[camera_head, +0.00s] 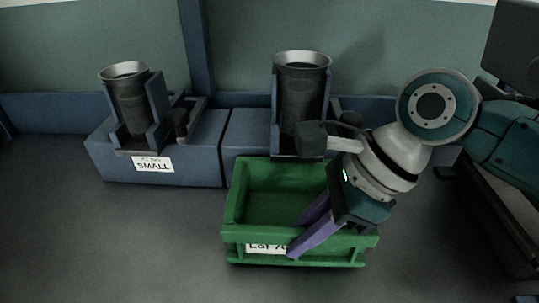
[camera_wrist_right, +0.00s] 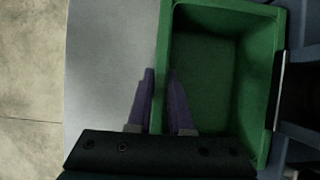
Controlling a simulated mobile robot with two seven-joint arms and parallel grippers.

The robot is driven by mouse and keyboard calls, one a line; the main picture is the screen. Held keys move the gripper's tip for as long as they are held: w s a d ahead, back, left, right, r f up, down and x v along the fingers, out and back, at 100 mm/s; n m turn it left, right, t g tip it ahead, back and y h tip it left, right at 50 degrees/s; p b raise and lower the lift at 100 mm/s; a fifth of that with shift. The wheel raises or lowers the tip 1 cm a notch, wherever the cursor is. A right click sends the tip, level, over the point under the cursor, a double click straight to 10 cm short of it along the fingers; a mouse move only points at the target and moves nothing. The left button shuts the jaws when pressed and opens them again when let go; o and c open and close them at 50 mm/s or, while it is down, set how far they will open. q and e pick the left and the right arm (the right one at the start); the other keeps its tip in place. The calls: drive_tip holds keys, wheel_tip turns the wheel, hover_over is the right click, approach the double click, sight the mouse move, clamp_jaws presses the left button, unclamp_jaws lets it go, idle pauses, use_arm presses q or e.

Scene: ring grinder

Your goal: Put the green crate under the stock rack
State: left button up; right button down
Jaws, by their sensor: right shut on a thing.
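The green crate (camera_head: 237,232) stands upright and empty on the grey surface, in front of the right blue stand. A white label on its front is partly hidden by a finger. My right gripper (camera_head: 297,238) is shut on the crate's front wall, with one purple finger inside and one outside. The right wrist view shows the fingers (camera_wrist_right: 160,72) astride one wall of the crate (camera_wrist_right: 225,8). Whether the crate is lifted I cannot tell. No part is clearly marked as the stock rack. My left gripper is not in view.
A blue stand (camera_head: 205,150) labelled "SMALL" holds a dark flared cylinder (camera_head: 130,100) at the left. The right blue stand (camera_head: 245,135) holds another dark cylinder (camera_head: 302,90), close behind the crate. The grey surface (camera_head: 110,235) left of the crate is clear.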

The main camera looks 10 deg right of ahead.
drive_tip(key=shift+s, duration=0.2)
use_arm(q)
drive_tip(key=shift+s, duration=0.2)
use_arm(e)
drive_tip(key=shift+w+a+r, duration=0.1)
drive_tip(key=shift+w, duration=0.05)
drive_tip(key=c, duration=0.8)
unclamp_jaws()
drive_tip(key=shift+c, duration=0.2)
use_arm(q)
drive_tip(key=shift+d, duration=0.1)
